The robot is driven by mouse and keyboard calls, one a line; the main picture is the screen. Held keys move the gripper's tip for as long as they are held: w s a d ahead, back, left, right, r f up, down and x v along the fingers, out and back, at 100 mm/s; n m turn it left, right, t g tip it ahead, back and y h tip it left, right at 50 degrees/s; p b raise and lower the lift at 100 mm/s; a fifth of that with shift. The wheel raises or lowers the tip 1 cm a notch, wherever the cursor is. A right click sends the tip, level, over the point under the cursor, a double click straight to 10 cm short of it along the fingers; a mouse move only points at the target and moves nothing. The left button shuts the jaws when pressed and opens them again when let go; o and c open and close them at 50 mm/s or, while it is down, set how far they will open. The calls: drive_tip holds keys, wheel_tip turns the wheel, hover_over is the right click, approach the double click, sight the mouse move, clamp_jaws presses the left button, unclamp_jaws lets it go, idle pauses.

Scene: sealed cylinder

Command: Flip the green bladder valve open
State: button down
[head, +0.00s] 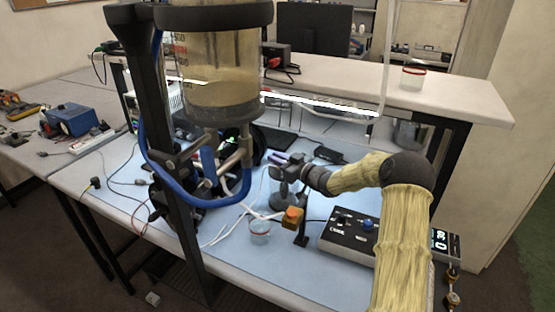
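No green valve can be made out in the head view. A clear cylinder (225,60) with tan contents hangs in a black frame at the upper middle. Metal fittings (240,155) and a thick blue hose (180,195) join its underside; the fittings are small and partly shadowed. My arm in a cream sleeve comes from the lower right, and my gripper (277,174) is to the right of and below the fittings, over the blue-topped bench. Its fingers are too small and dark to show whether they are open or shut.
A control box (350,238) with a blue knob and a lit display stands at the right. An orange-yellow block (292,217) on a black stand and a small clear cup (260,232) are below my gripper. A black upright (152,90) stands left of the cylinder. Loose cables cross the bench.

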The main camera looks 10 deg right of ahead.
drive_tip(key=shift+r, duration=0.1)
drive_tip(key=shift+a+r+n+g+y+p, duration=0.1)
drive_tip(key=shift+n+g+y+p, duration=0.45)
drive_tip(key=shift+p, duration=0.2)
drive_tip(key=shift+s+a+n+g+y+p, duration=0.1)
drive_tip(key=shift+s+n+g+y+p, duration=0.1)
drive_tip(key=shift+n+g+y, duration=0.35)
drive_tip(key=shift+s+a+n+g+y+p, duration=0.1)
drive_tip(key=shift+n+g+y+p, duration=0.1)
drive_tip(key=shift+n+g+y, duration=0.3)
drive_tip(key=c, duration=1.4)
unclamp_jaws()
drive_tip(key=shift+c, duration=0.2)
drive_tip(key=shift+d+f, duration=0.1)
drive_tip(key=shift+f, duration=0.1)
